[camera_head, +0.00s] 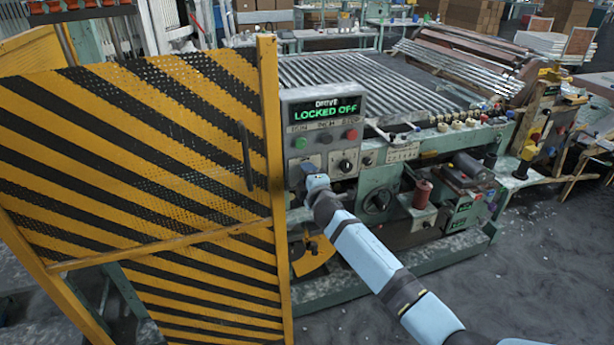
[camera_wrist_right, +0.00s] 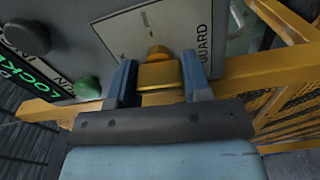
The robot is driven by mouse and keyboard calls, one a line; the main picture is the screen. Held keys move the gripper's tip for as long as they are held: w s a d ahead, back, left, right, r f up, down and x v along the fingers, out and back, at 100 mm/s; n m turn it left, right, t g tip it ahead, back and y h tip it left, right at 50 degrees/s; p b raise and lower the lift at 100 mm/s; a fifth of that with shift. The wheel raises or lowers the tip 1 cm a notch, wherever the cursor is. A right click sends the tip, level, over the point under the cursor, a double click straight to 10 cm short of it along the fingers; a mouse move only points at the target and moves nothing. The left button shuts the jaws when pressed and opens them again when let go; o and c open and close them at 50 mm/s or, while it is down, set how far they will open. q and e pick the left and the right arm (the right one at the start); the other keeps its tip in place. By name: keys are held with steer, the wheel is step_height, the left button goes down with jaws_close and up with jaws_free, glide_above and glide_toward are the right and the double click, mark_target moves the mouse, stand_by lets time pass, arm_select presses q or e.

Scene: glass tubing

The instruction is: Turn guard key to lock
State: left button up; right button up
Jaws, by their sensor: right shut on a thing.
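The guard key (camera_wrist_right: 158,72) is a yellow, brass-like block below the GUARD label on the grey control panel (camera_head: 297,108). My right gripper (camera_wrist_right: 160,80) is shut on the key, with one blue finger on each side. In the head view my right gripper (camera_head: 315,185) is at the panel's lower left, and it hides the key there. The display (camera_head: 324,111) reads "DRIVE LOCKED OFF" in green. My left gripper is not in view.
A yellow-and-black striped guard gate (camera_head: 140,150) stands just left of the panel, its yellow post (camera_head: 271,150) close to my gripper. A green button (camera_head: 301,142), red button (camera_head: 351,134) and black knob (camera_head: 345,166) sit nearby. Open floor (camera_head: 540,270) lies at right.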

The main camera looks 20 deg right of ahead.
steer(key=shift+n, duration=0.7)
steer(key=o, duration=0.9)
steer(key=s, duration=1.4)
steer(key=shift+d, duration=0.25)
steer(key=shift+f, duration=0.1)
